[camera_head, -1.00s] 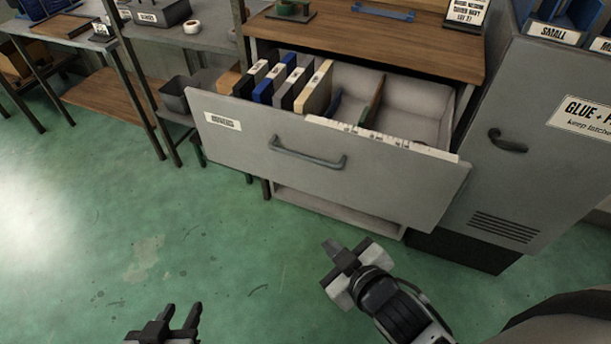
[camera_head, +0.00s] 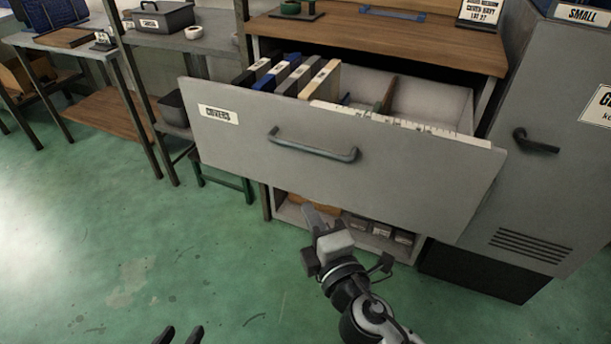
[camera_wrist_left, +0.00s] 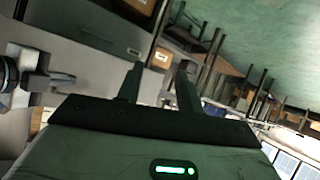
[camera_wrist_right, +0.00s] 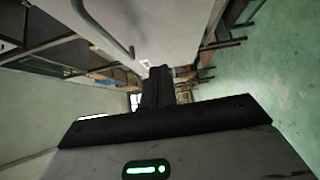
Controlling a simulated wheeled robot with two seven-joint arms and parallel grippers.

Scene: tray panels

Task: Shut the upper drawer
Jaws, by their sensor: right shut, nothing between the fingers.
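The upper drawer (camera_head: 400,180) stands pulled well out of the cabinet, with a grey front, a white label and a dark bar handle (camera_head: 313,147). Upright books or panels (camera_head: 290,76) fill its left part. My right gripper (camera_head: 312,212) is shut and empty, low in front of the drawer front and below the handle; I see no contact. The drawer front and handle (camera_wrist_right: 103,28) also show in the right wrist view, beyond the shut fingers (camera_wrist_right: 158,85). My left gripper (camera_head: 180,335) is open and empty at the bottom edge, over the floor.
Below the drawer is an open shelf with small boxes (camera_head: 380,228). A grey locker (camera_head: 555,190) with a handle stands close on the right. Shelving and a bin (camera_head: 173,108) are on the left. The green floor (camera_head: 120,260) in front is clear.

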